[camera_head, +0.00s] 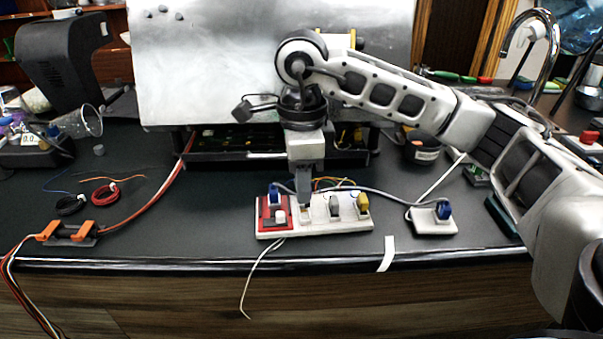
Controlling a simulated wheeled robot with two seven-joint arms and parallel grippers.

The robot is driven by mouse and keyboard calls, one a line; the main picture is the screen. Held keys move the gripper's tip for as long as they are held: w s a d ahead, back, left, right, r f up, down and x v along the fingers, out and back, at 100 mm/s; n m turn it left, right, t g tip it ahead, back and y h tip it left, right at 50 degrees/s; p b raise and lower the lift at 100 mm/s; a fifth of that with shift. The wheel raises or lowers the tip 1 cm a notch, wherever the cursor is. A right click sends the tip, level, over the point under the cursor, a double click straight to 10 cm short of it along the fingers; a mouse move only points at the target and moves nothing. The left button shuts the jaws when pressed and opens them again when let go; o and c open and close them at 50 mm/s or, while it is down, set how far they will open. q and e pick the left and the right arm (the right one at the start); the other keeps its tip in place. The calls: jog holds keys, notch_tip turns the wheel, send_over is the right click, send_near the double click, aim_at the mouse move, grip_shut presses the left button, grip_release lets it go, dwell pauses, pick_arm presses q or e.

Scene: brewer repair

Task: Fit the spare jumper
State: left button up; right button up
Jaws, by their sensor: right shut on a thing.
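My right gripper (305,203) points straight down at a white connector strip (345,232) near the front of the bench. It is shut on a small pale piece, mostly hidden between the fingers, at the strip's top just right of its red section (265,222). I cannot tell whether this piece is the jumper or whether it is seated. A blue plug (273,197) and a white block (281,216) sit on the red section. A grey plug (335,205) and a yellow plug (362,204) stand farther right on the strip. My left gripper is not in view.
A small white block with a blue plug (443,210) stands to the right, joined by a grey cable. A large metal panel (215,60) stands behind.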

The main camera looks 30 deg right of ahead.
aim_at(300, 212)
notch_tip(300, 212, down, 2)
jog(key=shift+f+b, duration=0.1)
jog(key=shift+b, duration=0.35)
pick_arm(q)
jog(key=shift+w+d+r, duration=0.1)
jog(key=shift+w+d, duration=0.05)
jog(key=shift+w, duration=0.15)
pick_arm(e)
jog(key=shift+r, duration=0.25)
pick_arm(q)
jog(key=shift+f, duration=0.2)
pick_arm(e)
jog(key=shift+w+a+f, duration=0.1)
jog(key=shift+a, duration=0.05)
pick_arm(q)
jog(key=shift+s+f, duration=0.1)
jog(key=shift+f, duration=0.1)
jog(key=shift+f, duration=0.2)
pick_arm(e)
jog(key=shift+f, duration=0.1)
pick_arm(q)
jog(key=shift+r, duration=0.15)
jog(key=shift+b, duration=0.35)
pick_arm(e)
jog(key=shift+f, duration=0.1)
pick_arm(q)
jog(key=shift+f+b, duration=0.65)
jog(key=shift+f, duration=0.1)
pick_arm(e)
jog(key=shift+f, duration=0.5)
